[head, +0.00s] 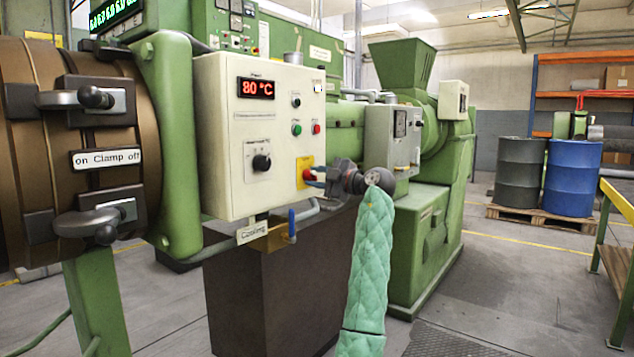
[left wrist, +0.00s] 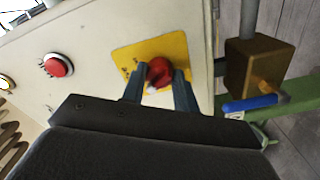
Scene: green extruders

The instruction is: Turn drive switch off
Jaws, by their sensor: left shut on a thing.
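The drive switch is a red rotary knob (left wrist: 160,72) on a yellow plate (left wrist: 128,58) on the white control box. In the head view the yellow plate (head: 304,162) is at the box's lower right, and the red knob (head: 309,175) shows just left of my gripper. My left gripper (left wrist: 160,88) is shut on the red knob, one finger on each side of it. In the head view the left gripper (head: 318,175) reaches the box from the right, on an arm with a green quilted cover. The plate's lettering is too small to read. My right gripper is not in view.
The white control box (head: 225,190) carries an 80 °C display (head: 257,88), a black knob (head: 262,162) and small buttons. A blue-handled valve (head: 292,225) sits below it, close to my gripper. A brown block (head: 270,290) stands underneath. Floor at the right is open before the drums (head: 571,178).

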